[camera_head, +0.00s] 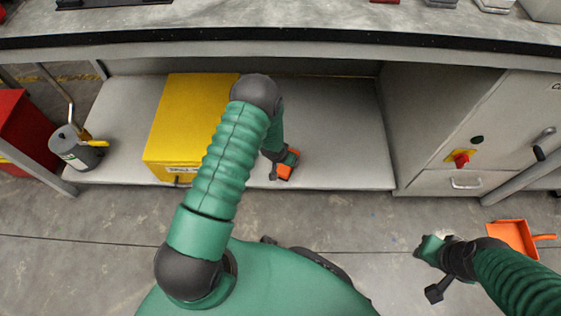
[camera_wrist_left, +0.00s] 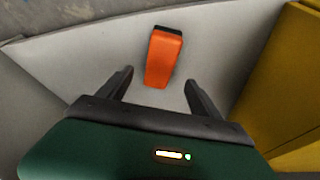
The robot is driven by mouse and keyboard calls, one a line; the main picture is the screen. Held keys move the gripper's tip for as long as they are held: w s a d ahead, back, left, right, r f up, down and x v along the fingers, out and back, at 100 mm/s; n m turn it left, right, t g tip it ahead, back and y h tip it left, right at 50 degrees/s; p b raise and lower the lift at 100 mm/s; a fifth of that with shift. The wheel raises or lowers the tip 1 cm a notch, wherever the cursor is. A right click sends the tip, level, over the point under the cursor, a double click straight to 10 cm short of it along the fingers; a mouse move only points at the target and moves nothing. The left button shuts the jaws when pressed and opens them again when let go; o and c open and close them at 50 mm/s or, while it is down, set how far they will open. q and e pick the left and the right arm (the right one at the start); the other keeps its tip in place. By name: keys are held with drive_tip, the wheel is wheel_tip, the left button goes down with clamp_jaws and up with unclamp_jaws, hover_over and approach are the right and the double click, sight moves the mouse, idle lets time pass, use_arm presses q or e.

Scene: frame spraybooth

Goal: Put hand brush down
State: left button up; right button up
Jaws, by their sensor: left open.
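The hand brush, orange with a dark end, lies on the grey lower shelf (camera_head: 335,150). In the head view its orange part (camera_head: 285,172) shows at my left gripper (camera_head: 283,164). In the left wrist view the brush (camera_wrist_left: 162,58) lies ahead of my left gripper (camera_wrist_left: 158,82), in line with the gap between the fingers. The two fingers are open and apart, with nothing gripped between them. My right gripper (camera_head: 430,268) is over the floor at the lower right; its fingers are too unclear to tell open from shut.
A yellow box (camera_head: 190,110) stands on the shelf left of the brush. A worktop (camera_head: 300,22) overhangs the shelf. A grey cabinet (camera_head: 475,130) closes the right side. An orange dustpan (camera_head: 512,238) lies on the floor. A grey can (camera_head: 78,150) is at the left.

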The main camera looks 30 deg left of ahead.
use_arm(q)
drive_tip(key=w+d+v, duration=0.1)
drive_tip(key=d+v, duration=0.1)
drive_tip(key=v, duration=0.8)
drive_tip(key=w+d+r+v, duration=0.1)
drive_tip(key=d+v, duration=0.1)
drive_tip(key=v, duration=0.8)
drive_tip(key=s+d+r+m+g, duration=0.1)
drive_tip(key=s+d+r, duration=0.4)
drive_tip(key=s+r, duration=0.4)
drive_tip(key=s, duration=0.4)
drive_tip(key=shift+r+m+g+h, duration=0.3)
drive_tip(key=shift+r+m+g, duration=0.05)
drive_tip(key=shift+m+g, duration=0.05)
use_arm(e)
drive_tip(key=shift+s+a+r, duration=0.1)
drive_tip(key=shift+s+r, duration=0.35)
drive_tip(key=shift+r, duration=0.2)
